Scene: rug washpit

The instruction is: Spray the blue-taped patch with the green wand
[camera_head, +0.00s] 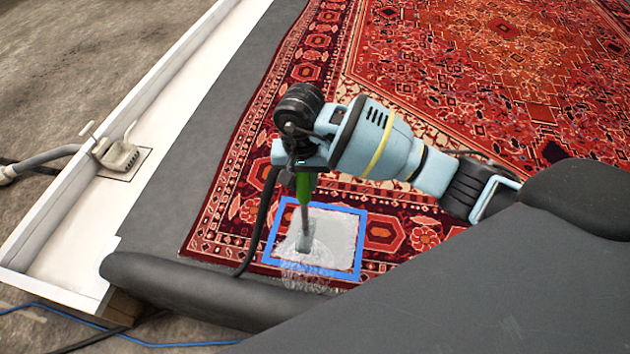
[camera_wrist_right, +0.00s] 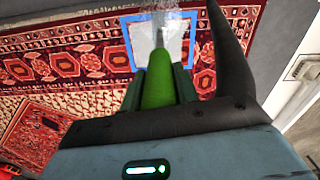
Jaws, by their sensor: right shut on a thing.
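The blue-taped patch (camera_head: 340,236) is a pale whitish rectangle inside a blue tape frame at the near left of the red rug. It also shows in the right wrist view (camera_wrist_right: 177,40). My right gripper (camera_head: 304,172) is over the patch's left side, shut on the green wand (camera_head: 304,188). In the right wrist view the green wand (camera_wrist_right: 159,85) sits between the two fingers, with its tip over the patch. The wand points down, and white spray comes from its tip onto the patch's left part and over the near tape edge. My left gripper is not in view.
The patterned red rug (camera_head: 460,60) lies on a dark grey surface (camera_head: 190,150). A white raised edge (camera_head: 60,235) runs along the left, with a grey hose fitting (camera_head: 118,154) on it. A dark hose (camera_head: 262,220) hangs beside the wand. A blue line (camera_head: 160,344) lies on the floor.

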